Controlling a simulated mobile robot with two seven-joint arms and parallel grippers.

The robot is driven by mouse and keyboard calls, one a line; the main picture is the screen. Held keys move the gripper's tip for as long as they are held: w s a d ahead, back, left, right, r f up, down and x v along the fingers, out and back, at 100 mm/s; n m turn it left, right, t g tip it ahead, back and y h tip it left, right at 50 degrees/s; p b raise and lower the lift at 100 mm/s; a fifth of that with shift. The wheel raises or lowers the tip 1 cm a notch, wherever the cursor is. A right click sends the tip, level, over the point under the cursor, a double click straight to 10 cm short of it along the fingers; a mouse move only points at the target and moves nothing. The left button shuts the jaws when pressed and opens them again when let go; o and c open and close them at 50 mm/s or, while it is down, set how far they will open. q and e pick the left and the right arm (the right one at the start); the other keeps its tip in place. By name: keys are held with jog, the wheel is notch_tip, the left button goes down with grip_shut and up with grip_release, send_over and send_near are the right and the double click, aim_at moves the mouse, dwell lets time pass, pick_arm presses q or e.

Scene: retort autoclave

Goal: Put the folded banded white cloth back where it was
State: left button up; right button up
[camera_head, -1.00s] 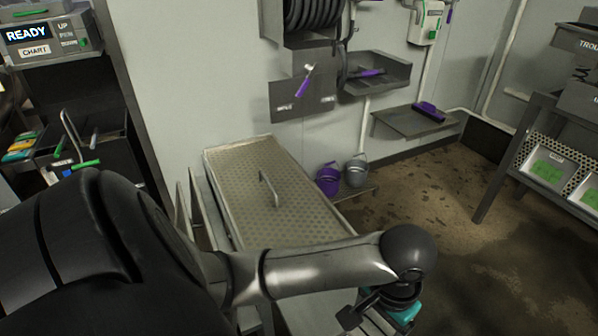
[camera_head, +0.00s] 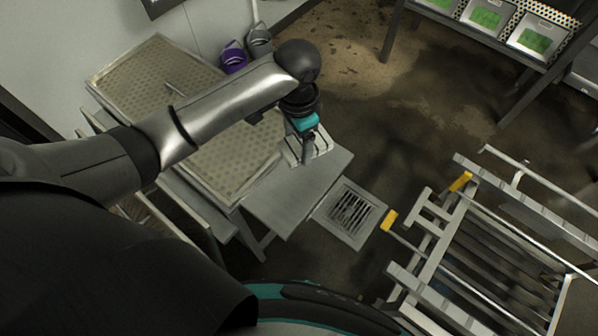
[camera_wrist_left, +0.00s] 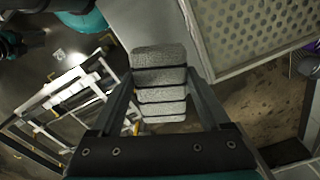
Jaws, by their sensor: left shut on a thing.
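The folded white cloth with dark bands (camera_head: 322,142) is at the far right end of the grey steel table (camera_head: 290,195). My left gripper (camera_head: 305,150) is shut on it, seen from above with its teal wrist over the cloth. In the left wrist view the cloth (camera_wrist_left: 160,68) sits between the two dark fingers (camera_wrist_left: 160,95), its pale layers parted by dark bands. The table's grey surface (camera_wrist_left: 150,25) shows beyond it. I cannot tell whether the cloth touches the table.
A perforated tray (camera_head: 135,75) with a handle covers most of the table. A purple bucket (camera_head: 233,58) and a grey bucket (camera_head: 259,40) stand behind it. A floor drain (camera_head: 352,212) and a metal rack cart (camera_head: 490,250) with yellow parts lie to the right.

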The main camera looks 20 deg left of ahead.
pick_arm(q)
jog(key=b, duration=0.2)
send_over(298, 179)
notch_tip(298, 179, down, 10)
jog(key=shift+r, duration=0.15)
notch_tip(298, 179, down, 4)
jog(key=shift+r+b, duration=0.2)
jog(key=shift+b, duration=0.65)
jog(key=shift+f, duration=0.2)
jog(key=o, duration=1.3)
jog(key=shift+f, duration=0.15)
